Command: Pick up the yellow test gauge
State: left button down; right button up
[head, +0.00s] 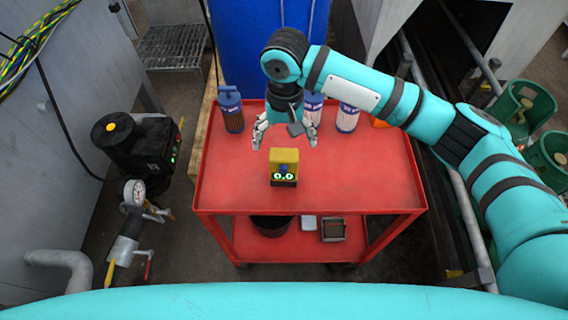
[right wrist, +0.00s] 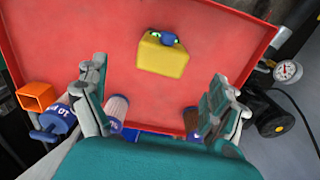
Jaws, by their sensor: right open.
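The yellow test gauge (head: 284,166) stands on the red cart top (head: 235,184), near its middle. It has a dark base with two green round displays on its front and a blue knob. My right gripper (head: 285,143) is open and empty above the cart, behind the gauge as the head view shows it. In the right wrist view the gauge (right wrist: 163,54) lies beyond the fingertips of the open gripper (right wrist: 152,82), apart from them. My left gripper is not in view.
A blue-capped bottle (head: 231,110) and two white-and-blue bottles (head: 347,117) stand at the cart's back edge. An orange square part (head: 379,122) is at the back right. The lower shelf holds a dark bin (head: 271,225) and a tray (head: 333,230). The front cart top is clear.

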aim_at(284, 153)
notch_tip(284, 153, down, 8)
jog(key=shift+a+r+p, duration=0.1)
jog(key=shift+r+p, duration=0.15)
jog(key=shift+p, duration=0.3)
jog(key=c, duration=1.5)
